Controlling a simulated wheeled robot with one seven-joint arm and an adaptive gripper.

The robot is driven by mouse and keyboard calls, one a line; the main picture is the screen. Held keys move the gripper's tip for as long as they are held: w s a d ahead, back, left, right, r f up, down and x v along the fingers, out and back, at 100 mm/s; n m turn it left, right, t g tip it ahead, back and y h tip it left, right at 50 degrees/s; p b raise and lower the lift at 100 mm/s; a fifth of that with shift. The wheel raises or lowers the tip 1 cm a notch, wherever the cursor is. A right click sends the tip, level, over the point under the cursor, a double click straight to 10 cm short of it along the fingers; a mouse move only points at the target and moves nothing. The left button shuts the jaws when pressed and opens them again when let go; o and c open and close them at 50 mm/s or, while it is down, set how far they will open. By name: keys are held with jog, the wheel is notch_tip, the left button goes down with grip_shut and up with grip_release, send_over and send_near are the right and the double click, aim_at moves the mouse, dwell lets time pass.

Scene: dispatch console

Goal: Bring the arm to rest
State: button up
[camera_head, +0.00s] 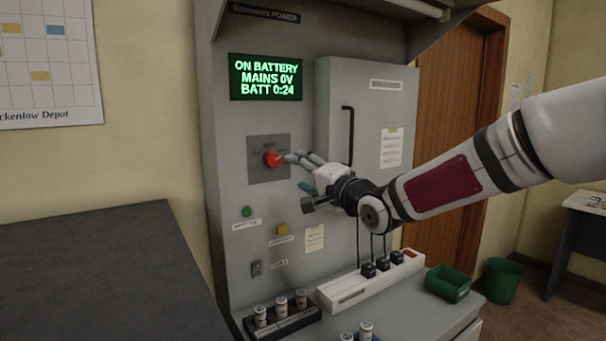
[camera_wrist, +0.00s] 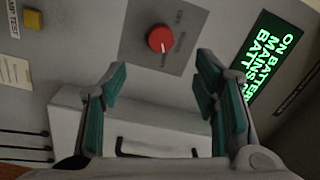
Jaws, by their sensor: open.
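My gripper (camera_head: 298,172) is open and empty, with its fingers pointing at the grey console panel. The wrist view shows its two teal-padded fingers (camera_wrist: 163,98) spread wide apart. A red rotary knob (camera_head: 272,159) on a dark plate is just ahead of the fingertips. In the wrist view the knob (camera_wrist: 161,39) lies beyond the gap between the fingers, apart from both. My arm reaches in from the right, stretched out in front of the console. A green-lit display (camera_head: 266,78) above the knob reads "ON BATTERY, MAINS 0V, BATT 0:24".
A cabinet door (camera_head: 357,120) with a black handle (camera_head: 348,135) is right of the knob. Below are a green button (camera_head: 247,212), a yellow button (camera_head: 282,229), a white power strip (camera_head: 352,288) with plugs, a green tray (camera_head: 447,284) and several small cylinders. A dark desktop (camera_head: 95,275) is at left.

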dwell(0.3)
jog(key=s+d+f+n+g+h, duration=0.2)
jog(key=s+d+f+h, duration=0.25)
jog(key=s+d, duration=0.3)
jog(key=s+d+f+n+g+h, duration=0.3)
jog(key=s+d+h, duration=0.3)
jog(key=s, duration=0.3)
jog(key=s+d+f+g, duration=0.1)
jog(key=s+d, duration=0.1)
jog(key=s, duration=0.6)
jog(key=s+d+f+n+g, duration=0.1)
jog(key=s+d+g, duration=0.1)
jog(key=s, duration=0.7)
jog(key=s+d+f+n+g, duration=0.1)
jog(key=s+d+f, duration=0.1)
jog(key=s, duration=0.6)
jog(key=shift+s+d+g, duration=0.15)
jog(key=shift+d+g, duration=0.25)
jog(key=shift+d, duration=0.15)
jog(key=shift+f, duration=0.1)
